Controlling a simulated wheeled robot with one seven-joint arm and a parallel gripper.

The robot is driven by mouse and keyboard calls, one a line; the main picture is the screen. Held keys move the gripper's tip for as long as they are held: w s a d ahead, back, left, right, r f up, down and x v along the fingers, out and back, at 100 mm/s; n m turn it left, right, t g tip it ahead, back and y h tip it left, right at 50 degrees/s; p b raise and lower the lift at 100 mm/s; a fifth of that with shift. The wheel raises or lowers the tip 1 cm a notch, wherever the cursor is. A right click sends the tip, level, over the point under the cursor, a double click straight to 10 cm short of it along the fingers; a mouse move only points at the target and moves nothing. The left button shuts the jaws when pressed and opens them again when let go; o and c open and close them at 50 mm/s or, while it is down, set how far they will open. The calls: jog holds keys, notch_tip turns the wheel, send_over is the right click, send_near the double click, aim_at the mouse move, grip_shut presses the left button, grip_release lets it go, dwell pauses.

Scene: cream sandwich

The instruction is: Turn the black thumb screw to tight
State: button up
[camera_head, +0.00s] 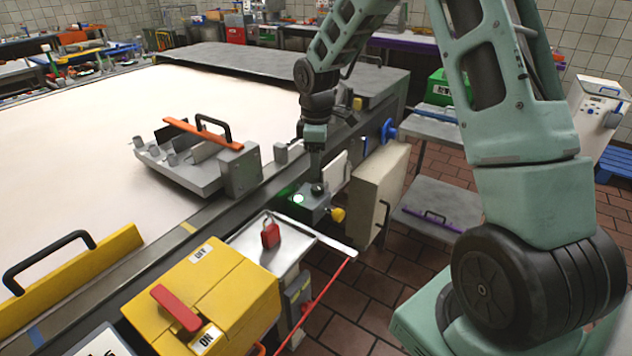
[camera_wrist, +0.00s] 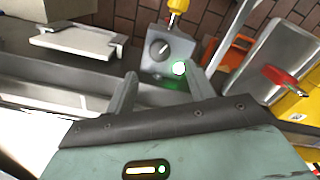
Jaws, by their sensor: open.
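A small grey box (camera_wrist: 150,66) carries a round black knob, the likely black thumb screw (camera_wrist: 160,48), with a pale mark across it. A lit green lamp (camera_wrist: 179,67) sits beside the knob. In the head view the box (camera_head: 309,214) is at the machine's edge, with the black knob (camera_head: 318,188) on top. My gripper (camera_head: 316,176) points down just over the knob. In the wrist view my gripper (camera_wrist: 162,69) is open and empty, its fingers reaching toward the box. I cannot tell the gap to the knob, and no tight marking is readable.
A yellow knob (camera_head: 338,214) sticks out of the box's side. A cream panel (camera_head: 372,195) stands right of it. A tray with a red padlock-like piece (camera_head: 270,236) and a yellow ON/OFF box (camera_head: 215,300) are in front. A metal scraper-like unit (camera_head: 200,165) lies left on the belt.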

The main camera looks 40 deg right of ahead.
aim_at(317, 186)
notch_tip(317, 186, down, 7)
jog(key=shift+r, duration=0.1)
dwell(0.3)
jog(key=c, duration=1)
